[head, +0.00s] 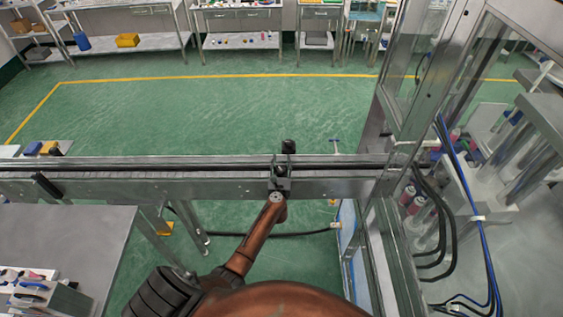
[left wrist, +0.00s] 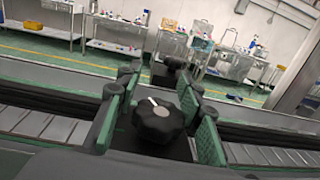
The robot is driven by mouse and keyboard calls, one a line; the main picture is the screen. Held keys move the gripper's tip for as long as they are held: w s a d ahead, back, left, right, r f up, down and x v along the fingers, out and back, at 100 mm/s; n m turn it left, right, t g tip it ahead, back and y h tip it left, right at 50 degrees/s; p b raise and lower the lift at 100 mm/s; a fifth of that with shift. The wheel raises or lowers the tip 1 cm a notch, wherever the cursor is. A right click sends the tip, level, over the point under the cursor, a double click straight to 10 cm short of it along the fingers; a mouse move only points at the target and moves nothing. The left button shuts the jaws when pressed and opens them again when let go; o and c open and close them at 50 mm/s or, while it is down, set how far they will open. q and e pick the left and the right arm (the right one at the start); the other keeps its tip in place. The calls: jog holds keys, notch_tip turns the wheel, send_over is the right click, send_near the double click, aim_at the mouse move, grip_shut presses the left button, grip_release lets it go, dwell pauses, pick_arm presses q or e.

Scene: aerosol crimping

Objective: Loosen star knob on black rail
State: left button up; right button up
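The black star knob (left wrist: 158,120) has a white mark on its top and sits on a dark bracket over the conveyor in the left wrist view. My left gripper (left wrist: 158,128) is open, with one green-padded finger on each side of the knob. A gap shows between the left finger and the knob; the right finger is close to it, and I cannot tell whether it touches. In the head view, my left gripper (head: 281,168) is at the conveyor's near side and hides the knob. The black rail (head: 130,167) runs along the conveyor. My right gripper is not in view.
Another dark knob (left wrist: 173,63) stands behind on the far side. The conveyor (head: 110,188) spans the picture. A glass-walled machine frame (head: 395,120) with cables stands at the right. A grey table (head: 75,240) with a small rack is at the lower left. Open green floor lies beyond.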

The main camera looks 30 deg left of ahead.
pick_arm(q)
jog(key=shift+f, duration=0.1)
grip_shut()
dwell(0.4)
